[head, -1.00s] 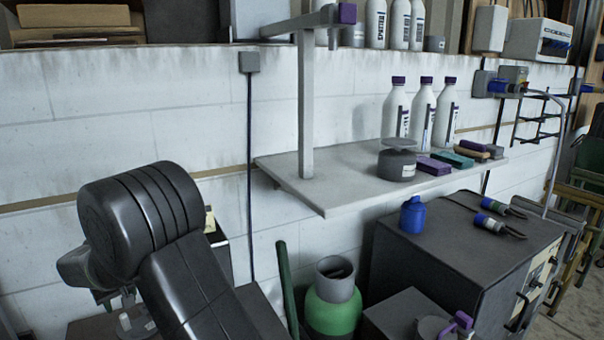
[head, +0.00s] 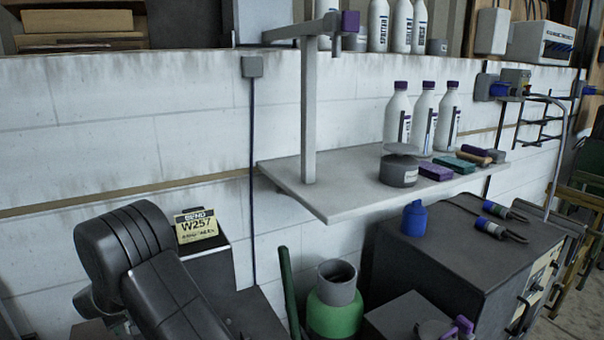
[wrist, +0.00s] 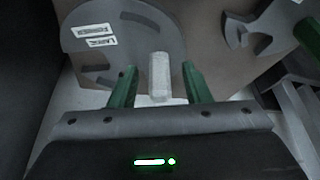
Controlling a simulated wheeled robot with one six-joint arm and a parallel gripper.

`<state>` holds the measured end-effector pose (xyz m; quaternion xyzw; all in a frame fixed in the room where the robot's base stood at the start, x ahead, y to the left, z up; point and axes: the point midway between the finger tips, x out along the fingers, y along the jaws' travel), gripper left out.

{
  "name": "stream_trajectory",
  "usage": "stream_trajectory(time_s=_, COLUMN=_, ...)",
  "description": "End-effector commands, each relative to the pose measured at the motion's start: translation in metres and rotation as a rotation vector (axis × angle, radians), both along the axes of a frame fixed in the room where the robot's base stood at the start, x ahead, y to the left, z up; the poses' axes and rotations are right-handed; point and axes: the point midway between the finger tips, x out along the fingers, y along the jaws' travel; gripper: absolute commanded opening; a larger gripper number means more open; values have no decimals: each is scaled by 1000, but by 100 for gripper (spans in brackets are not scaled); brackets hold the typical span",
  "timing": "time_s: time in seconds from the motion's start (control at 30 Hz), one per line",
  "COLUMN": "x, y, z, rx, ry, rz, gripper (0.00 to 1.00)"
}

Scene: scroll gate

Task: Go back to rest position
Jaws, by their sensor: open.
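In the wrist view my gripper (wrist: 160,82) is open, with its two green fingers apart. A pale grey upright peg (wrist: 159,75) shows between the fingers; I cannot tell whether it is level with the tips, but no finger appears to touch it. Behind it is a grey rounded plate (wrist: 85,50) with white labels that seem to read "LARGE FORMER". In the head view my arm is bent at the lower left and my gripper is hidden.
A grey wall shelf (head: 330,200) with bottles and small blocks juts out at centre. Below it are a green cylinder (head: 335,315) and a dark cabinet (head: 440,260). A yellow "W257" card (head: 196,225) is beside my arm. A grey hooked part (wrist: 265,30) is at the wrist view's upper right.

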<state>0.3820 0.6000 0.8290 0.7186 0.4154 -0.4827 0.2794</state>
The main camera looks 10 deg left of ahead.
Motion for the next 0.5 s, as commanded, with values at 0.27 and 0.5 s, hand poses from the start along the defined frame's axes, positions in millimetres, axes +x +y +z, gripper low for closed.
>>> stream_trajectory(time_s=0.27, x=1, y=2, z=45, rx=6, ry=-2, rz=0, gripper=44)
stream_trajectory(time_s=0.5, x=1, y=2, z=71, rx=4, ry=-1, rz=0, gripper=44)
